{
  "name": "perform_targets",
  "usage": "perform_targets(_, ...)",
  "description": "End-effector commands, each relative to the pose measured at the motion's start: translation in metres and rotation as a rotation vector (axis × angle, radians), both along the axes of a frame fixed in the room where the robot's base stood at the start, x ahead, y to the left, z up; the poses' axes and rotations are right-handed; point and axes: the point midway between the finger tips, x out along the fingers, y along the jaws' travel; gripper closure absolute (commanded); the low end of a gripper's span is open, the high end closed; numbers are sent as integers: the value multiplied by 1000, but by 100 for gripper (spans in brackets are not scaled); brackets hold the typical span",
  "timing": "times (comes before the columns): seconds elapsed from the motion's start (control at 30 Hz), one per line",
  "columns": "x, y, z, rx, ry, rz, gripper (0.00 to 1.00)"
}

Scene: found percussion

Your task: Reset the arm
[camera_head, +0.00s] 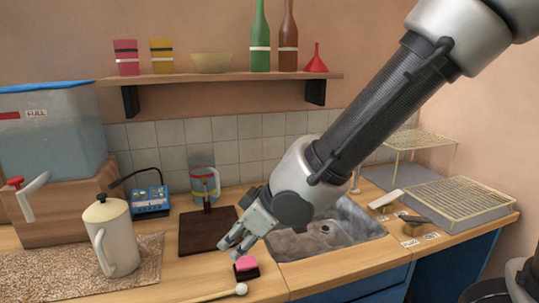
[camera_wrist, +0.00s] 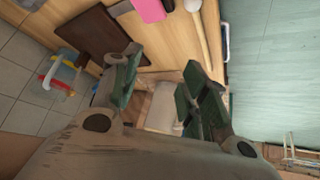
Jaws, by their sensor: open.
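My gripper (camera_head: 240,238) hangs over the wooden counter at the left edge of the sink, above a pink and black block (camera_head: 246,267). In the wrist view my gripper (camera_wrist: 162,82) shows its two green-padded fingers apart with nothing between them. My arm reaches down from the upper right and hides part of the sink. The pink block also shows in the wrist view (camera_wrist: 150,8), beyond the fingers and clear of them.
A white-headed mallet (camera_head: 240,289) lies at the front edge. A dark board (camera_head: 205,235), glass jug (camera_head: 206,180), blue device (camera_head: 149,201) and cream pot (camera_head: 112,238) stand left. The sink (camera_head: 330,238) and a wire rack (camera_head: 462,197) are right. A shelf (camera_head: 220,76) hangs above.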

Motion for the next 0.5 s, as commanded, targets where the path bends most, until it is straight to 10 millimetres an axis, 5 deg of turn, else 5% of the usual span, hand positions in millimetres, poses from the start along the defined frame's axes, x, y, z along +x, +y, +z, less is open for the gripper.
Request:
perform_targets(0.23,13,-166,19,-263,161,-315,56)
perform_targets(0.4,-19,-294,54,-316,317,-625,56)
perform_targets(0.5,-43,-344,73,-269,359,-795,56)
